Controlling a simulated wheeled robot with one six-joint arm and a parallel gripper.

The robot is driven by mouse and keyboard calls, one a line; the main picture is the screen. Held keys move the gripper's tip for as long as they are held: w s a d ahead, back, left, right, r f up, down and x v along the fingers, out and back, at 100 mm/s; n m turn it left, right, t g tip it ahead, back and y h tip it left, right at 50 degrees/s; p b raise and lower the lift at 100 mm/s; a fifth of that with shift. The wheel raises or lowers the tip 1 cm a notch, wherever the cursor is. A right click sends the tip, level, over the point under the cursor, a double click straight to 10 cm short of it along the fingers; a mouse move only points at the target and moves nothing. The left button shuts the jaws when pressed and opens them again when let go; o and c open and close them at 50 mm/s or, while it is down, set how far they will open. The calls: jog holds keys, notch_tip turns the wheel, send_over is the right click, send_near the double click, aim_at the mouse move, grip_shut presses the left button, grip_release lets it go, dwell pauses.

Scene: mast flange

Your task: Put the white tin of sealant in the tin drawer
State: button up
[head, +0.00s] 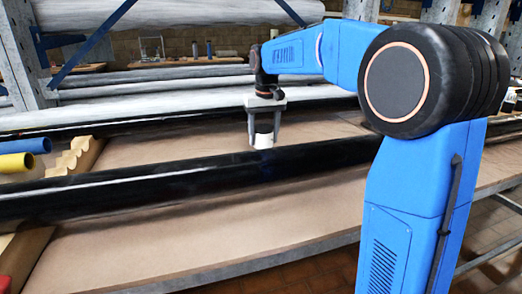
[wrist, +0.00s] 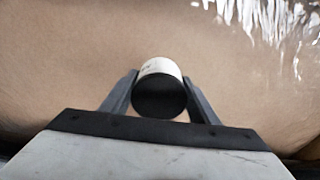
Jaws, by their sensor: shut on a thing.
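A small white tin with a dark lid (head: 264,140) is held upright between the fingers of my gripper (head: 266,126). In the head view it hangs above the bench, seen just above a long black tube, with its lower part below the fingertips. In the wrist view the tin (wrist: 160,72) shows its dark round end and white side, with a grey finger of my gripper (wrist: 160,97) on each side. I cannot make out the tin drawer in either view.
A long black tube (head: 190,183) lies across the brown bench top (head: 200,225). Plastic-wrapped tubes (head: 160,102) lie behind. Blue and yellow tube ends (head: 25,146) and a notched wooden block (head: 78,157) are at the left. The front of the bench is clear.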

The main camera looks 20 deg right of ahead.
aim_at(264, 147)
jog(key=shift+f, duration=2.35)
jog(key=shift+f, duration=0.1)
jog(key=o, duration=1.2)
